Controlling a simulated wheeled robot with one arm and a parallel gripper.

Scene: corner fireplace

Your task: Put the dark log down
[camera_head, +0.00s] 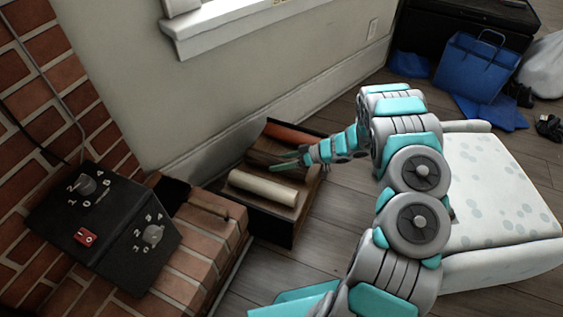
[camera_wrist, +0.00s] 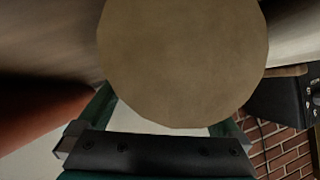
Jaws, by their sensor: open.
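In the head view the dark log (camera_head: 262,151) lies in an open wooden box (camera_head: 265,227) on the floor by the wall, between a reddish log and a pale log. My gripper (camera_head: 287,161) is at this log, its fingers open. In the wrist view a round tan log end (camera_wrist: 183,60) fills the space in front of the gripper (camera_wrist: 165,112), with a green finger showing at each side. It appears to be the dark log's end. Whether either finger touches it cannot be told.
The pale log (camera_head: 263,188) lies at the box's near side, the reddish log (camera_head: 292,135) at its back. A brick ledge (camera_head: 203,233) with a black control box (camera_head: 105,225) stands left. A white spotted cushioned seat (camera_head: 500,190) is right. Wooden floor (camera_head: 335,215) is clear between.

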